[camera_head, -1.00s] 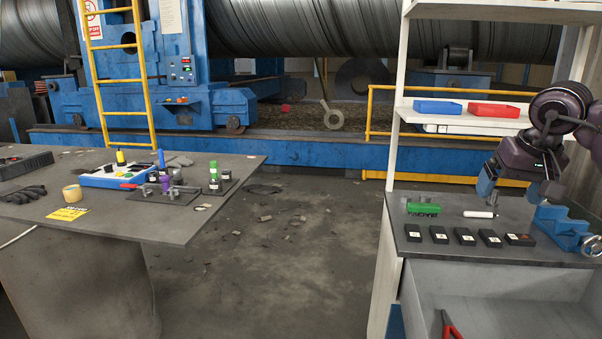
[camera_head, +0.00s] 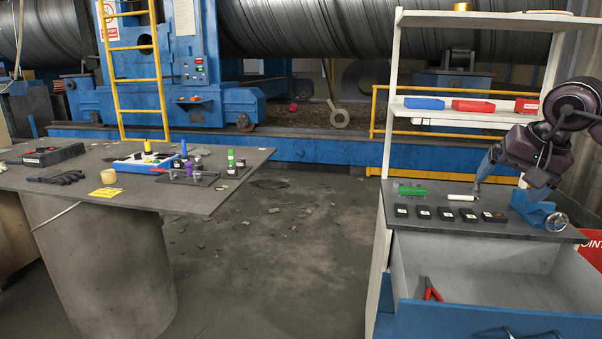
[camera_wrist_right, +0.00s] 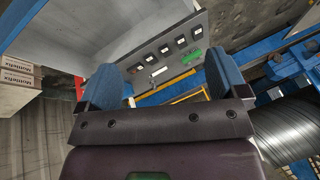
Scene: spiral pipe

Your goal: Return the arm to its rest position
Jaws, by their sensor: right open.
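My right gripper (camera_head: 501,179) hangs over the shelf unit's worktop (camera_head: 448,226) at the right of the head view, its arm coming in from the right edge. In the right wrist view its two blue fingers (camera_wrist_right: 166,82) stand wide apart with nothing between them. Beyond them lie a green block (camera_wrist_right: 192,56), a white cylinder (camera_wrist_right: 158,72) and several dark boxes. My left gripper is in neither view.
A blue vise (camera_head: 532,208) stands close to the gripper. Below, an open drawer (camera_head: 480,285) holds red pliers (camera_head: 431,289). A shelf (camera_head: 450,117) with blue and red bins is above.

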